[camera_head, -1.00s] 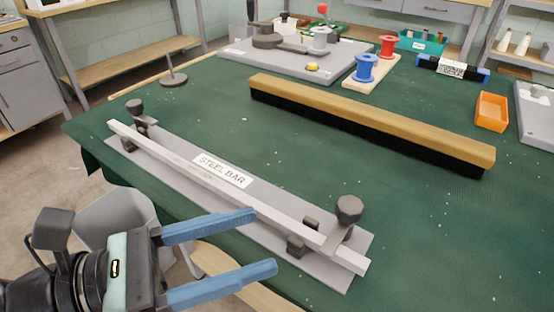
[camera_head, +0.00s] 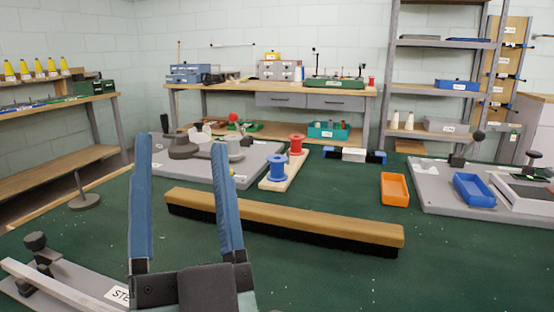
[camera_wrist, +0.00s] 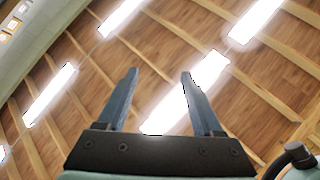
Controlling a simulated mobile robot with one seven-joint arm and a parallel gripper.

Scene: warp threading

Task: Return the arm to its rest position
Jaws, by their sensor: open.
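My gripper (camera_head: 183,155) stands upright in front of the head camera, its two blue fingers pointing up and spread apart with nothing between them. In the wrist view the open fingers (camera_wrist: 158,75) point at the ceiling. My gripper is above the green table and apart from everything on it. In the head view it overlaps the left end of the wooden-backed brush (camera_head: 290,219) and part of the grey plate behind.
The steel bar (camera_head: 50,285) on its grey base lies at the lower left, partly cut off. Blue and red spools (camera_head: 278,168) stand on a wooden strip. An orange bin (camera_head: 394,189) and a grey board (camera_head: 440,200) are at right. The wrist view shows ceiling lights (camera_wrist: 190,90).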

